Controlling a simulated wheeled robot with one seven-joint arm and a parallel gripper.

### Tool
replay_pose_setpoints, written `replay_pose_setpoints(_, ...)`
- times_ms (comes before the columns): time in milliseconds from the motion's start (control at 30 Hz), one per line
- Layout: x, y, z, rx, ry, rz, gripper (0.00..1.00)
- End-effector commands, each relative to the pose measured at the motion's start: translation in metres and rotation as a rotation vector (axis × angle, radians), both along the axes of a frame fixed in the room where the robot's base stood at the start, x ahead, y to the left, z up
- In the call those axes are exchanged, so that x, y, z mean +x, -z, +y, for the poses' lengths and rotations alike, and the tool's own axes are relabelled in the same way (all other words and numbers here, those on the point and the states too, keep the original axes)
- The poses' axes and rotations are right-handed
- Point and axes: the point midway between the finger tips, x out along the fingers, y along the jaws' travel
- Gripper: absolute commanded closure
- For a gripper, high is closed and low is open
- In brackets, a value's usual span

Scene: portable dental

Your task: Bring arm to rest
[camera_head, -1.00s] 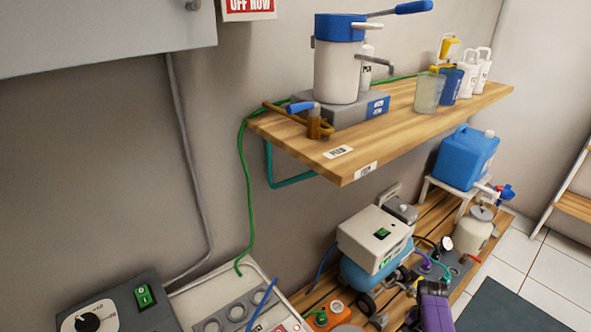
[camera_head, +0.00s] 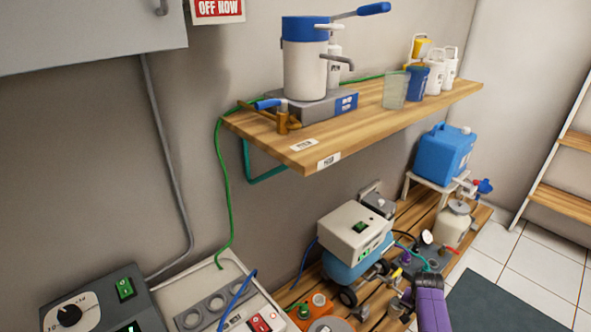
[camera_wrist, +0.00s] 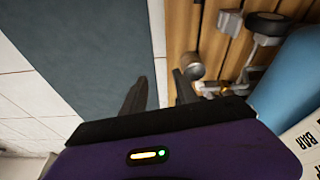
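My gripper shows in the wrist view (camera_wrist: 160,92) with its two dark fingers apart and nothing between them. It hangs over the edge where the wooden slatted platform (camera_wrist: 212,45) meets the floor and a dark mat (camera_wrist: 95,45). In the head view my purple wrist (camera_head: 430,303) is at the bottom, right of centre, in front of the platform; the fingertips are hard to make out there. A blue tank (camera_head: 355,262) with a white box (camera_head: 354,228) on it stands on the platform to the left of the wrist.
A wooden shelf (camera_head: 325,162) carries a white and blue pump (camera_head: 304,70) and several containers. A blue jerrycan (camera_head: 443,152) stands on a small rack at the right. A control box (camera_head: 95,297) is at lower left. Free floor with a dark mat (camera_head: 510,303) lies at lower right.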

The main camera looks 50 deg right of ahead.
Motion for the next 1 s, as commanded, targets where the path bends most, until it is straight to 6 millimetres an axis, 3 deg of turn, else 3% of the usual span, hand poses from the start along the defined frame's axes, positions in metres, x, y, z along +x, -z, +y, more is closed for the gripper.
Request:
replay_pose_setpoints(200, 0.025, -0.031, -0.017, -0.238, -0.153, -0.081, 0.64)
replay_pose_setpoints(367, 0.050, -0.061, 0.001, -0.423, -0.310, -0.144, 0.64)
replay_pose_setpoints(567, 0.082, -0.113, 0.070, -0.655, -0.557, -0.249, 0.64)
replay_pose_setpoints(700, 0.095, -0.156, 0.134, -0.784, -0.716, -0.339, 0.64)
replay_pose_setpoints(867, 0.095, -0.209, 0.213, -0.895, -0.872, -0.456, 0.64)
replay_pose_setpoints(1000, 0.084, -0.256, 0.279, -0.961, -0.987, -0.564, 0.64)
